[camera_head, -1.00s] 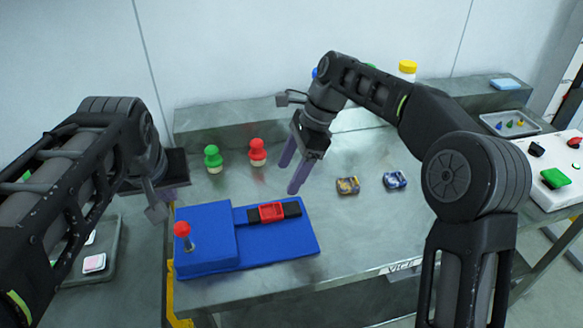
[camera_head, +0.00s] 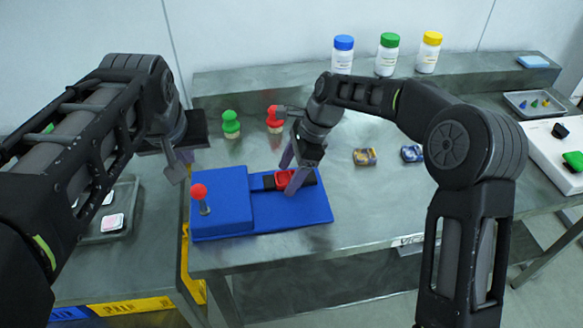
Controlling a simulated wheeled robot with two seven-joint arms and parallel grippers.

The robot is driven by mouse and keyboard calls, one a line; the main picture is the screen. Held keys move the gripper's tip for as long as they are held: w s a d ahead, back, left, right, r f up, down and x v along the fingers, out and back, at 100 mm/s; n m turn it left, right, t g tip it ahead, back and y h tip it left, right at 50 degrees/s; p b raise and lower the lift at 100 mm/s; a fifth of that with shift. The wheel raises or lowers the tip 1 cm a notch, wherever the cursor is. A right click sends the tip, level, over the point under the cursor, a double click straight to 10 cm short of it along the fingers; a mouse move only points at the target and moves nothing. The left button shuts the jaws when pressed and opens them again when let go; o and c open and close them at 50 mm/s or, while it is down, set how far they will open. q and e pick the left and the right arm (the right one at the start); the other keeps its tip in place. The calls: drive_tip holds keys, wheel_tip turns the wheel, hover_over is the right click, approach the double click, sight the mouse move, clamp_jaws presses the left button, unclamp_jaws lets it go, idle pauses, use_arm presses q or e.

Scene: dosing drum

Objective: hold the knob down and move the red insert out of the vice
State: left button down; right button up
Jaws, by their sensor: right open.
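The blue vice (camera_head: 224,196) lies on the metal table, with a red ball knob (camera_head: 199,191) on a short stem at its left end. The red insert (camera_head: 283,179) sits between the dark jaws of the vice. My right gripper (camera_head: 287,178) is open, pointing down, with its purple fingers at the red insert and partly covering it. I cannot tell whether the fingers touch it. My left gripper (camera_head: 176,168) hangs above and left of the vice, apart from the knob. Its fingers are mostly hidden, so its opening does not show.
Green (camera_head: 231,124) and red (camera_head: 275,120) figures stand behind the vice. Two small patterned blocks (camera_head: 365,156) lie to the right. Several bottles (camera_head: 388,55) stand on the back ledge. A tray (camera_head: 108,222) is at left.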

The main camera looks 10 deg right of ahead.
drive_tip(key=shift+c, duration=0.4)
drive_tip(key=c, duration=1.3)
drive_tip(key=shift+c, duration=0.2)
idle(0.7)
